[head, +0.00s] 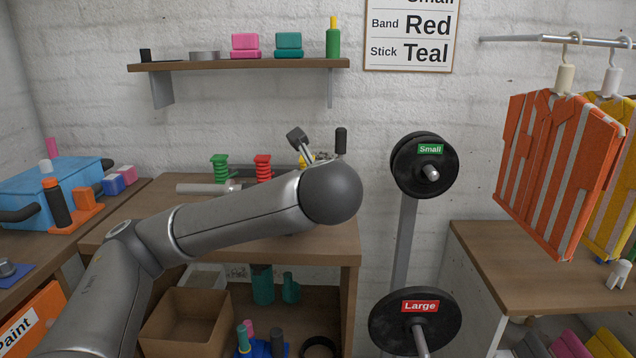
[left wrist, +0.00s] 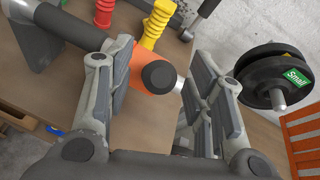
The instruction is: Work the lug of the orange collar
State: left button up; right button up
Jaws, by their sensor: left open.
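The orange collar (left wrist: 147,53) sits around a dark grey pipe (left wrist: 70,25) in the left wrist view. Its lug (left wrist: 158,76) is a dark, round-ended stub that points toward the camera. My left gripper (left wrist: 160,60) is open, with one finger pad to the left of the lug and the others to its right. I see gaps on both sides, so the lug is not gripped. In the head view my left arm hides the collar and most of the left gripper. My right gripper is in neither view.
Red (head: 263,168) and yellow (left wrist: 157,22) coiled pieces stand behind the pipe, with a green one (head: 219,168) farther left. A weight stand with a "Small" disc (head: 408,166) is to the right. A shelf (head: 235,65) hangs above the bench.

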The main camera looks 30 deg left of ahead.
pick_arm(q)
jog(key=v, duration=1.1)
jog(key=shift+s, duration=0.15)
dwell(0.6)
jog(key=shift+f, duration=0.1)
